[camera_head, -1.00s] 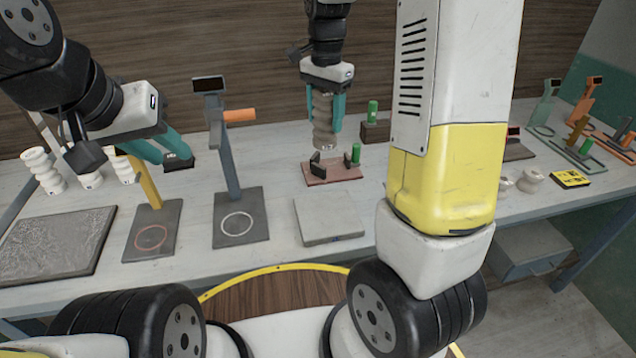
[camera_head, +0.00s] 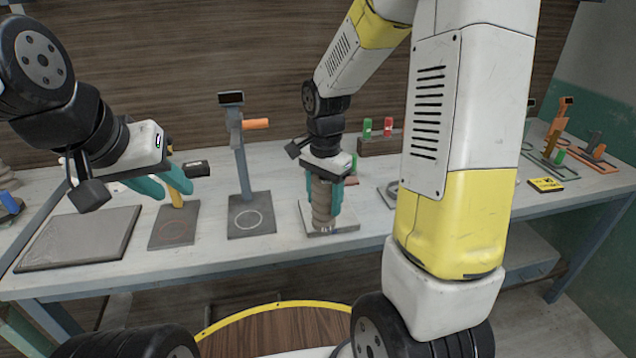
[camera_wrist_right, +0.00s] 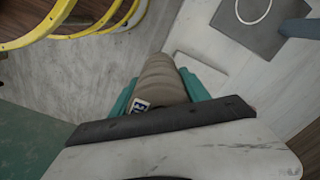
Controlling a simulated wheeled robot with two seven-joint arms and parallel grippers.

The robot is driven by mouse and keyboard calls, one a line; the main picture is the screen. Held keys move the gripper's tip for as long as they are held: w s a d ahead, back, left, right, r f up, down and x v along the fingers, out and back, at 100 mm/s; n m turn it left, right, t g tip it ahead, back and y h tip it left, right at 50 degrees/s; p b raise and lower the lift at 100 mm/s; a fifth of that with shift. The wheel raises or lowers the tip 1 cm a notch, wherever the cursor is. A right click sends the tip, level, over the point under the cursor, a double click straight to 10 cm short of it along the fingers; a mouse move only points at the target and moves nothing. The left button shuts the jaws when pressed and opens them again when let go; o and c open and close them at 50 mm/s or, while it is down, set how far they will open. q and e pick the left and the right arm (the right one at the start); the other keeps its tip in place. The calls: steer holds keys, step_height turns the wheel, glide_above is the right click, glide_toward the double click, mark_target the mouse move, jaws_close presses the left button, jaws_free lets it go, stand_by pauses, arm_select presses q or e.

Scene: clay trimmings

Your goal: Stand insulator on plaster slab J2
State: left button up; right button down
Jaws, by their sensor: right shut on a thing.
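The insulator (camera_head: 322,203) is a ribbed grey-brown column, held upright in my right gripper (camera_head: 324,212). The teal fingers are shut on its sides. Its lower end appears over the pale plaster slab (camera_head: 347,219) in the head view; I cannot tell whether it touches. In the right wrist view the insulator (camera_wrist_right: 162,78) lies between the fingers, with a small white label on it, and part of the slab (camera_wrist_right: 203,72) shows beside it. The slab's marking is too small to read. My left gripper (camera_head: 174,190) is empty, its fingers apart, above the left part of the bench.
A grey stand with an orange handle (camera_head: 247,150) and a white-ringed base is left of the slab. A yellow post (camera_head: 176,200) on a red-ringed base stands further left, beside a dark grey board (camera_head: 80,238). A yellow-black block (camera_head: 546,184) lies at right.

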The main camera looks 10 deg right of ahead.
steer(key=shift+w+d+f, duration=0.55)
steer(key=shift+w+f, duration=0.2)
steer(key=shift+w, duration=0.95)
steer(key=shift+w+d+f, duration=0.6)
steer(key=shift+w+f, duration=0.1)
steer(key=shift+w, duration=1.05)
steer(key=shift+w+d+f, duration=0.55)
steer(key=shift+w+f, duration=0.2)
steer(key=shift+w, duration=0.95)
steer(key=shift+f, duration=0.1)
steer(key=c, duration=0.5)
jaws_free()
